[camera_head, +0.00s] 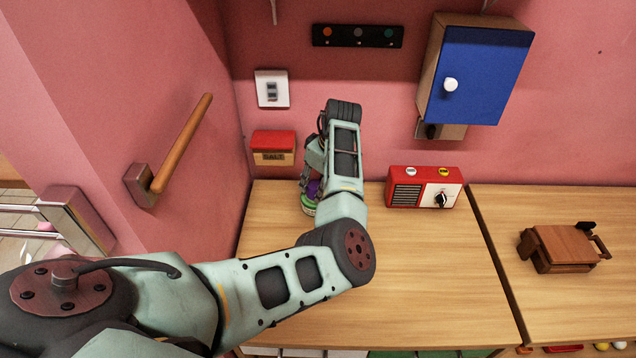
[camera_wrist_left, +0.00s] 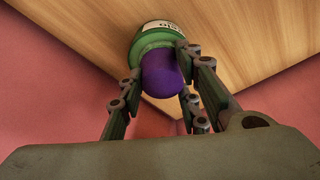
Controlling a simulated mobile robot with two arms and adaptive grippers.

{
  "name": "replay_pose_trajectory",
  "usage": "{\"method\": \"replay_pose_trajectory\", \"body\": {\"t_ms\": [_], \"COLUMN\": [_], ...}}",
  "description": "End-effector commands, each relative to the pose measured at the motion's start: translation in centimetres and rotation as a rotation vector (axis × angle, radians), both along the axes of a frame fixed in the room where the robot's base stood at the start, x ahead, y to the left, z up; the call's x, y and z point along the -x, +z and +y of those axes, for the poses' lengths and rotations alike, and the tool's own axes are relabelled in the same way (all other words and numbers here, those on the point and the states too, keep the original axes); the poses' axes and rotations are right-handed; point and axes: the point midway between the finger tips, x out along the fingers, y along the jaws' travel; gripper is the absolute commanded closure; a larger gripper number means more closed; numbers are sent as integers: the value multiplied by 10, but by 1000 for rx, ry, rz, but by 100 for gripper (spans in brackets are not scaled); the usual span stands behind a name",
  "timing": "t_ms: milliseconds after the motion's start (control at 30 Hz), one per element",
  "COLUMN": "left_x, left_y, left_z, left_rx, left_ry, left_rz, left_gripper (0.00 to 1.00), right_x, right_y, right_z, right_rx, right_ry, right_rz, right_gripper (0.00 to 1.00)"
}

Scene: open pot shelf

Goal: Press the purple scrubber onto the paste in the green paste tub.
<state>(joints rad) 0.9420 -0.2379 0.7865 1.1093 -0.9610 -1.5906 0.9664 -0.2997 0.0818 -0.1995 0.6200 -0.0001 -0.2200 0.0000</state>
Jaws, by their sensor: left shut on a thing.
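The green paste tub (camera_head: 308,209) stands on the wooden counter near its back left corner. In the left wrist view the tub (camera_wrist_left: 154,38) shows its green rim and a pale label. My left gripper (camera_head: 309,185) is over the tub, shut on the purple scrubber (camera_head: 314,188). In the left wrist view the scrubber (camera_wrist_left: 165,76) is a rounded purple piece between the fingers, in front of the tub's mouth. It hides the paste, and I cannot tell whether it touches it. My right gripper is not in view.
A red salt box (camera_head: 273,148) hangs on the wall behind left. A red radio-like box (camera_head: 423,187) stands at the counter's back, right of my arm. A blue-doored cabinet (camera_head: 485,75) hangs above. A brown wooden object (camera_head: 563,248) lies far right. The middle counter (camera_head: 430,270) is clear.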

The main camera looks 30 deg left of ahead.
Motion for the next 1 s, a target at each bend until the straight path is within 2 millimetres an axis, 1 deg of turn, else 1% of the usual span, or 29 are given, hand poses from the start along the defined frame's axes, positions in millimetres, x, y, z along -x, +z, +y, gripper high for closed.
{"method": "replay_pose_trajectory", "body": {"t_ms": [33, 100, 733, 833, 1000], "left_x": [0, 0, -1, -1, -1], "left_y": [7, 14, 65, 70, 68], "left_z": [0, 0, 1, 1, 1], "left_rx": [-1, -1, -3, -3, -3], "left_ry": [0, 0, 1, 1, 1], "left_rz": [-1, -2, -4, -4, -4], "left_gripper": [90, 90, 90, 90, 90], "right_x": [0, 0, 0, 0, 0], "right_y": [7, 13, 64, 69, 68], "right_z": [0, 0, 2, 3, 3], "right_rx": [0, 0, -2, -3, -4], "right_ry": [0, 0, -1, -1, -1], "right_rz": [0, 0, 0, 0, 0], "right_gripper": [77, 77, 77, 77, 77]}}
